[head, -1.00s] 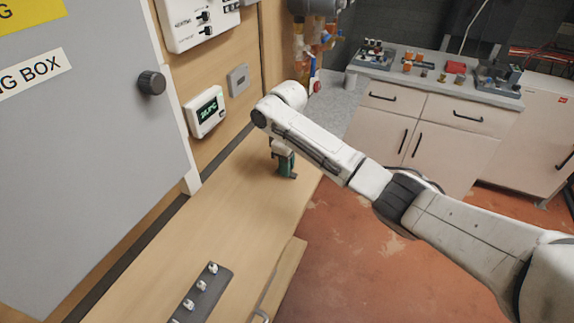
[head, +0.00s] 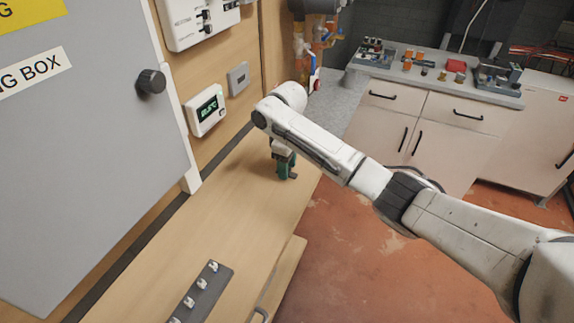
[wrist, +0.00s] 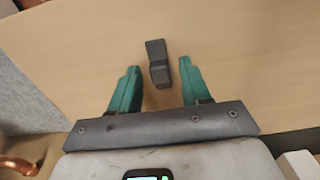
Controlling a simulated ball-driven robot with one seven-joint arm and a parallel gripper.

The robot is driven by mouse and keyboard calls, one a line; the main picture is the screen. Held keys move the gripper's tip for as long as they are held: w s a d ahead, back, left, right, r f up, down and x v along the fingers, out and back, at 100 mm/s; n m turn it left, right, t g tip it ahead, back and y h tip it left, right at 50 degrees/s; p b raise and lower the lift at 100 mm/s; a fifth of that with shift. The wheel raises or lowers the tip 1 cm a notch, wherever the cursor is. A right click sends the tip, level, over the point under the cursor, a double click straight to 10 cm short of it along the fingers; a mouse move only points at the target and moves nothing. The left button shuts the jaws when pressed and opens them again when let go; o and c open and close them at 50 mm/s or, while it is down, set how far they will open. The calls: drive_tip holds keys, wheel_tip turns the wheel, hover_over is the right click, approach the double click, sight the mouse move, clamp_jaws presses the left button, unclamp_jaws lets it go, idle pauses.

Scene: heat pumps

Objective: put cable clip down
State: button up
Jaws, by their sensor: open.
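The cable clip (wrist: 158,62) is a small dark grey piece lying on the wooden worktop (wrist: 240,70) in the wrist view. My gripper (wrist: 157,72) has green fingers, spread apart, one on each side of the clip with a gap to both. In the head view my gripper (head: 286,172) points down at the far end of the worktop, close to its surface. A small dark bit by the fingertips there is too small to make out clearly.
A dark rail with several light metal clips (head: 201,284) lies on the near worktop. A grey box door (head: 90,150) and a wall thermostat (head: 207,109) stand along the left. A cabinet (head: 430,130) with parts on top is at the back right. The middle of the worktop is clear.

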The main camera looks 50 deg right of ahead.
wheel_tip(320, 180, up, 12)
drive_tip(key=shift+p, duration=0.45)
idle(0.5)
